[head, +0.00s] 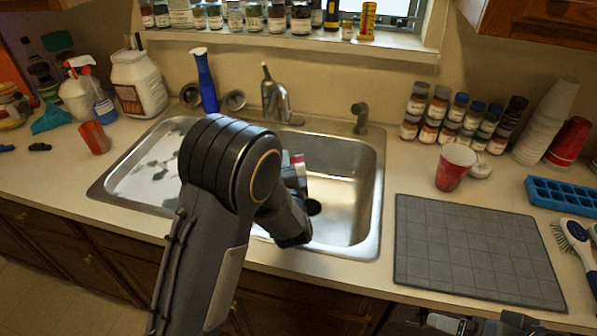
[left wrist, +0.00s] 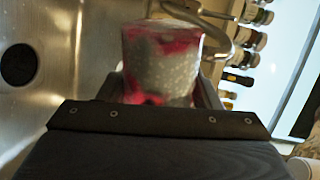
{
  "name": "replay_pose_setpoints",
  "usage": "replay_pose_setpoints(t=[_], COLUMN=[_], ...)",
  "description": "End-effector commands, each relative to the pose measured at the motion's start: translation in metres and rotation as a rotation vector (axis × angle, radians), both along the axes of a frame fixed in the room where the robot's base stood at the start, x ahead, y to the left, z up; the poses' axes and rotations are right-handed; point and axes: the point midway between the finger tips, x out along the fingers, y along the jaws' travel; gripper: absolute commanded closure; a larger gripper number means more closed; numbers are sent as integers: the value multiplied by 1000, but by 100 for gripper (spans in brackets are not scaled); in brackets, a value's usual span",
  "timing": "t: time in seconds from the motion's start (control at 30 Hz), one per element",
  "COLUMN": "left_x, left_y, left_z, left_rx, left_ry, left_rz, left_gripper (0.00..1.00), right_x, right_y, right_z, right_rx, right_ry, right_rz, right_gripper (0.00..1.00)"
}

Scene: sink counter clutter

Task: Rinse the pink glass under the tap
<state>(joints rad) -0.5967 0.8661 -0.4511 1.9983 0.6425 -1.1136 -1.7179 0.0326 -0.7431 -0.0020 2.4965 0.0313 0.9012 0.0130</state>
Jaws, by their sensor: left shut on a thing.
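The pink glass (left wrist: 160,62) fills the upper middle of the left wrist view, a pale, speckled cup with pink patches. My left gripper (left wrist: 160,96) is shut on it, one finger on each side. In the head view my left arm hides most of the glass, and only a small red and white part (head: 298,159) shows beside the left gripper (head: 296,182), over the sink. The tap (head: 275,97) stands behind the sink (head: 345,205); a curved metal spout (left wrist: 215,22) shows just beyond the glass. I see no clear water stream. My right gripper (head: 485,324) is partly cut off at the bottom edge.
A grey mat (head: 470,245) lies right of the sink. A red and white cup (head: 455,168), spice jars (head: 450,120) and a blue tray (head: 565,195) stand around it. A blue bottle (head: 206,82) is behind the sink, and an orange cup (head: 95,138) stands left.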

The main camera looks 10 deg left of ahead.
Motion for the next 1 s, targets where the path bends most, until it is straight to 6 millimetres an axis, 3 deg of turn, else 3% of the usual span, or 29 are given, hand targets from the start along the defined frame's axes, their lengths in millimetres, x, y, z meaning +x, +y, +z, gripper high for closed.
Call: replay_pose_setpoints(t=[0.37,1.0], left_x=[-2,1], left_y=[7,-2], left_z=[9,10], left_rx=[-387,-968], left_ry=[-124,-302], left_rz=[0,-5], left_gripper=[74,74], right_x=[0,0], right_y=[0,0], right_z=[-49,-126], right_rx=[0,0], right_ry=[0,0], right_rz=[0,0], right_gripper=[14,14])
